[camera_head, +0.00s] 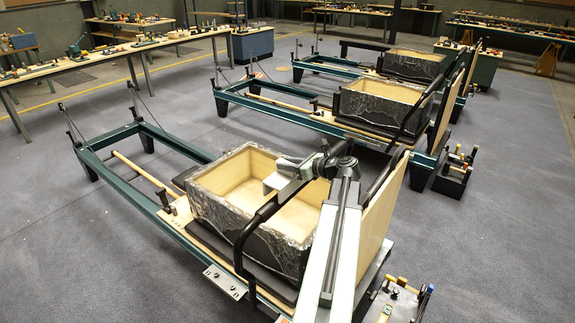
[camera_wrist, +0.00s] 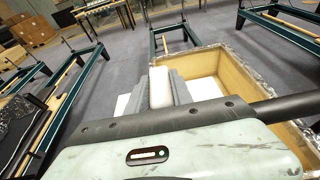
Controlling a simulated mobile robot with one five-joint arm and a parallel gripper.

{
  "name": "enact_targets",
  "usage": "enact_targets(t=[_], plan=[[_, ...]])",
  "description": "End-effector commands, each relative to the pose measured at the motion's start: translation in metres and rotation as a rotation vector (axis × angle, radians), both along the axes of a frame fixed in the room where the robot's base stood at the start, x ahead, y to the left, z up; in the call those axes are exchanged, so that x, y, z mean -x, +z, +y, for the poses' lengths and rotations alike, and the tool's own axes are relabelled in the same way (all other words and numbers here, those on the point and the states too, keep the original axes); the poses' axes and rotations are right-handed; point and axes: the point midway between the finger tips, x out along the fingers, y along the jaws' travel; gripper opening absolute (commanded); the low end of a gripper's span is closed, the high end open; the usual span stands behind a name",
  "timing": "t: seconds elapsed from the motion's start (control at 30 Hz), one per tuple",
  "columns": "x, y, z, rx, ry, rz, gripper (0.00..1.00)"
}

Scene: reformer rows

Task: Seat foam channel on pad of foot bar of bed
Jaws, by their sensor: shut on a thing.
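My gripper (camera_head: 288,181) is shut on a pale foam channel (camera_head: 273,184), above the open box on the nearest bed. In the wrist view the grey ridged fingers of my gripper (camera_wrist: 160,92) close on a white rounded block of the foam channel (camera_wrist: 160,86). More white surface shows on both sides of the fingers. The black foot bar (camera_head: 252,226) of the nearest bed rises and bends close to the gripper. In the wrist view the foot bar (camera_wrist: 290,107) shows at the right. Whether channel and pad touch cannot be told; my gripper body hides part of the bar.
A plastic-wrapped wooden box (camera_head: 216,208) fills the bed under my gripper. An upright wooden board (camera_head: 385,215) stands at the bed's right end. A tool caddy (camera_head: 398,303) is at the lower right. Two similar beds stand behind, with clear grey floor (camera_head: 70,250) at left.

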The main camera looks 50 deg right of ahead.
Motion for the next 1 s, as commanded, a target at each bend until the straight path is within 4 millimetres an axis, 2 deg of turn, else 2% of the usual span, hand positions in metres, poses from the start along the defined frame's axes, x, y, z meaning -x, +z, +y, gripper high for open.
enact_targets(t=[1.0], plan=[[0.000, -0.026, 0.000, 0.000, 0.000, 0.000, 0.00]])
